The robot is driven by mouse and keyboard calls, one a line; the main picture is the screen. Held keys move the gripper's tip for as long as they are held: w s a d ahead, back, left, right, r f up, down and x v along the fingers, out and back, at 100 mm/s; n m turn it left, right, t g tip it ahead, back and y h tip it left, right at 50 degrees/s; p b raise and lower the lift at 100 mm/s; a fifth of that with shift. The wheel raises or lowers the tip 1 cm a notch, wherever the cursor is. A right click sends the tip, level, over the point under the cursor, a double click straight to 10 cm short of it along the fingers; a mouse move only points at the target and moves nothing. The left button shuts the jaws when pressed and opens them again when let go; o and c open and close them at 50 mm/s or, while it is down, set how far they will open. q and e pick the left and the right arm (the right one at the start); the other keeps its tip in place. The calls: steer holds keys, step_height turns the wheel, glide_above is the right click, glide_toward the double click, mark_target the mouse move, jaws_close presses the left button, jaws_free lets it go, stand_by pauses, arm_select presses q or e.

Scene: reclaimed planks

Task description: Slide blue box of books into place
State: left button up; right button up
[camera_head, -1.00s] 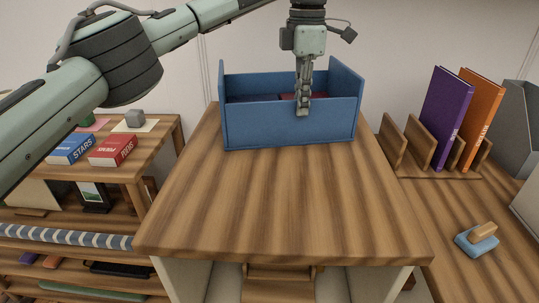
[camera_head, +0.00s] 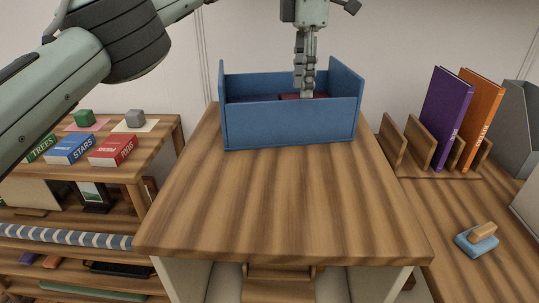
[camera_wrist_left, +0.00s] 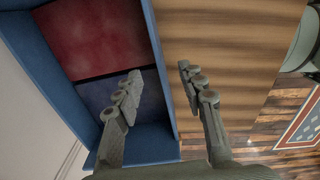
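The blue box (camera_head: 290,124) stands upright near the back of the wooden tabletop (camera_head: 285,200). Dark red and dark blue books show inside it; the wrist view shows a red book (camera_wrist_left: 95,40) and a blue one (camera_wrist_left: 105,95). My left gripper (camera_head: 306,94) points down at the box's front wall, its tips about level with the rim. In the wrist view my left gripper (camera_wrist_left: 160,75) is open and empty, one finger over the box's inside and the other outside, with the wall between them. My right gripper is not in view.
A lower shelf at left holds books, including a red one (camera_head: 113,150) and a blue one (camera_head: 71,149), and small blocks. At right, a rack holds a purple book (camera_head: 446,118) and an orange book (camera_head: 481,120). The tabletop before the box is clear.

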arm_select(q)
steer(key=shift+r, duration=1.1)
steer(key=shift+o, duration=0.2)
steer(key=o, duration=0.5)
